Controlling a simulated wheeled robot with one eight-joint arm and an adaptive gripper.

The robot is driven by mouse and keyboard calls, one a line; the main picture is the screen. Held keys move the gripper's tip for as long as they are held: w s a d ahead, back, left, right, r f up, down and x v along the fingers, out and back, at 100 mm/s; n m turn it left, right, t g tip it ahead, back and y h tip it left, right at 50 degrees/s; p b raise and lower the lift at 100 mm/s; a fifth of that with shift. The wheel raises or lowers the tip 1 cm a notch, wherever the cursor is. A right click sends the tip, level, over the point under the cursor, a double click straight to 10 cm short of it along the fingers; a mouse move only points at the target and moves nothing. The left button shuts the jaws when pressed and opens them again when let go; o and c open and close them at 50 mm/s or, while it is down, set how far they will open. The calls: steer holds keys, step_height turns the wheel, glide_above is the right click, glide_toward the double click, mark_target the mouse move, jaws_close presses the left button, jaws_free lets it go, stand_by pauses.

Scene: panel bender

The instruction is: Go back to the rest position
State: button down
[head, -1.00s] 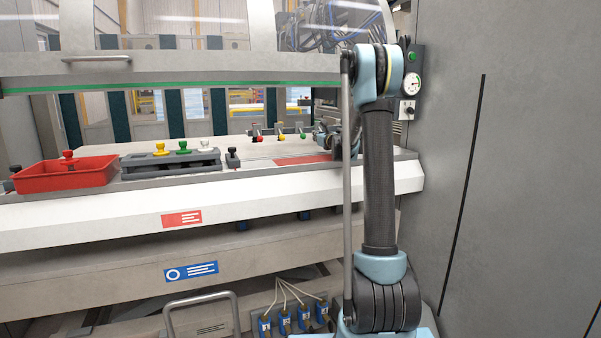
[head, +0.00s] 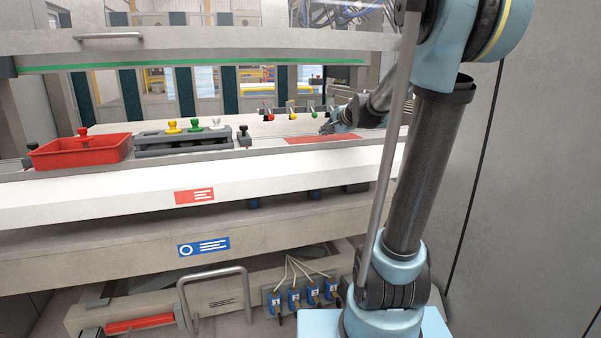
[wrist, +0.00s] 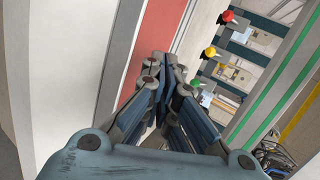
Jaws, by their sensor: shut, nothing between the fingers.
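My gripper (head: 325,128) is at the machine's white bed, beside the flat red area (head: 322,139). In the wrist view my gripper (wrist: 167,62) has its fingers together with nothing between them. The red area (wrist: 150,50) lies to the left of the fingers there. My arm reaches in from the right of the head view and hides part of the bed's right end.
Red, yellow and green knobs (head: 292,114) stand behind the gripper. A red tray (head: 80,151) with a red knob and a grey rack (head: 183,141) with several knobs are at left. A transparent guard with a green-edged bar (head: 190,62) hangs above the bed.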

steer(key=s+d+f+n+g+h, duration=0.2)
steer(key=s+f, duration=0.6)
steer(key=s, duration=0.5)
steer(key=s+d+f+n+g+h, duration=0.1)
steer(key=s+d+f+n+g, duration=0.2)
steer(key=s, duration=1.1)
steer(key=s+d+f+n+g+h, duration=0.2)
steer(key=s+f+n, duration=0.5)
steer(key=s+f, duration=0.5)
steer(key=shift+s+d+f+g+h, duration=0.35)
steer(key=shift+s+d+g, duration=0.4)
steer(key=shift+d, duration=0.2)
steer(key=shift+w, duration=0.1)
steer(key=shift+w+f, duration=0.2)
steer(key=shift+w, duration=0.2)
